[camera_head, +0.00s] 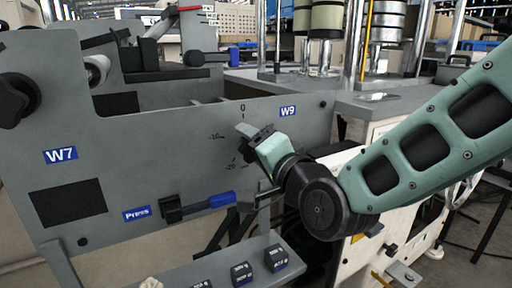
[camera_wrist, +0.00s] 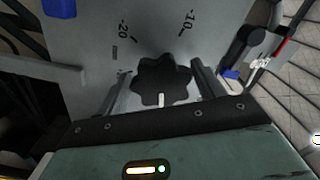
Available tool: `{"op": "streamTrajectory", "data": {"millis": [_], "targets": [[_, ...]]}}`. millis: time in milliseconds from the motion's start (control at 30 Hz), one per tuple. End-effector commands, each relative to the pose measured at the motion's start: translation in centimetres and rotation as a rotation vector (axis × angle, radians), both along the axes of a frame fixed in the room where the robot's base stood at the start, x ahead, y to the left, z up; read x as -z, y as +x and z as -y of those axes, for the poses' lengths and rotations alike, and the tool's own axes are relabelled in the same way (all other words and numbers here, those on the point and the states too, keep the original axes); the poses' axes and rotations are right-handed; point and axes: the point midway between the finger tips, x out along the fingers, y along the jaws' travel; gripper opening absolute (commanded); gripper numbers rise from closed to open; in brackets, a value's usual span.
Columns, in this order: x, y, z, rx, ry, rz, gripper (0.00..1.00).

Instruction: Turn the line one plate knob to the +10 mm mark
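The black lobed knob (camera_wrist: 160,75) sits on the grey plate (camera_head: 120,150), below the W9 label (camera_head: 288,111). In the head view my gripper mostly hides it. A short white line on the knob points down in the wrist view, towards my gripper body and away from the -20 mark (camera_wrist: 124,32) and -10 mark (camera_wrist: 188,22). The 0 mark (camera_head: 243,107) shows above my gripper (camera_head: 250,134) in the head view; the +10 mark is hidden. My gripper is open, one finger on each side of the knob, with narrow gaps visible.
A blue-handled lever (camera_head: 210,203) labelled Press sits below and left of the knob. Another black knob (camera_head: 15,98) is at the far left near W7. A shelf with several dark blocks (camera_head: 242,272) juts out below. Machine columns stand behind.

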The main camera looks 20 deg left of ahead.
Motion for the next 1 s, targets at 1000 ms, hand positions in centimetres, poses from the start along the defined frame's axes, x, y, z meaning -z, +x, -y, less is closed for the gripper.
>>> {"op": "streamTrajectory", "data": {"millis": [1000], "targets": [[-0.2, -8.7, 10.3, 0.000, -0.001, 0.003, 0.77]]}}
